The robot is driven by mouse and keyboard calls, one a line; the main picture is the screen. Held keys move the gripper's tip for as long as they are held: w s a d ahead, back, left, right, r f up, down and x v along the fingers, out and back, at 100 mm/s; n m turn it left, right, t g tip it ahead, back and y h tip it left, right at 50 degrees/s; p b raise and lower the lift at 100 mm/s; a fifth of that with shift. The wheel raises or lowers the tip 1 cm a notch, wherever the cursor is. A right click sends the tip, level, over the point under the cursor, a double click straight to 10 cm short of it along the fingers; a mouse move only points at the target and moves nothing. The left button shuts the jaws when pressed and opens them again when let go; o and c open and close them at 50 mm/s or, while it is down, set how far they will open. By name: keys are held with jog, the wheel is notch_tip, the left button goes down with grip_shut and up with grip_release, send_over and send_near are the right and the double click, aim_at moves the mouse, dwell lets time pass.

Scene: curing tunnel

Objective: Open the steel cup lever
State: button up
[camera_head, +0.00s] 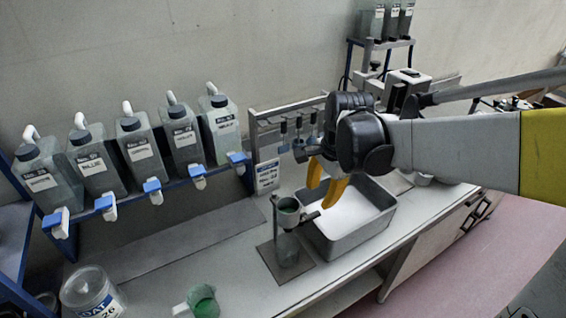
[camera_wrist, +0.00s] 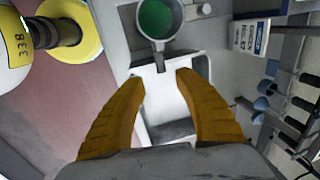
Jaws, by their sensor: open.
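The steel cup (camera_head: 287,206) is held on a thin upright stand, above a clear beaker (camera_head: 287,250). In the wrist view the cup (camera_wrist: 157,42) holds green liquid, and its short lever (camera_wrist: 160,62) points toward my gripper (camera_wrist: 161,76). In the wrist view the lever's end lies near the gap between the fingertips. I cannot tell whether they touch it.
A grey tray (camera_head: 325,246) with a white inside lies under my gripper. A green cup (camera_head: 203,302) and a clear jar (camera_head: 92,291) stand at the front left. Several jugs with taps line the shelf behind. A rack (camera_head: 285,112) with hanging items is close behind my gripper.

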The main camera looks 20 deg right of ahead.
aim_at(313, 215)
jog(key=f+b, duration=0.1)
jog(key=f, duration=0.2)
jog(key=w+f+b, duration=0.1)
jog(key=f, duration=0.2)
jog(key=w+f+b, duration=0.1)
jog(key=f, duration=0.3)
jog(key=shift+a, duration=0.25)
jog(key=shift+s, duration=0.1)
grip_shut()
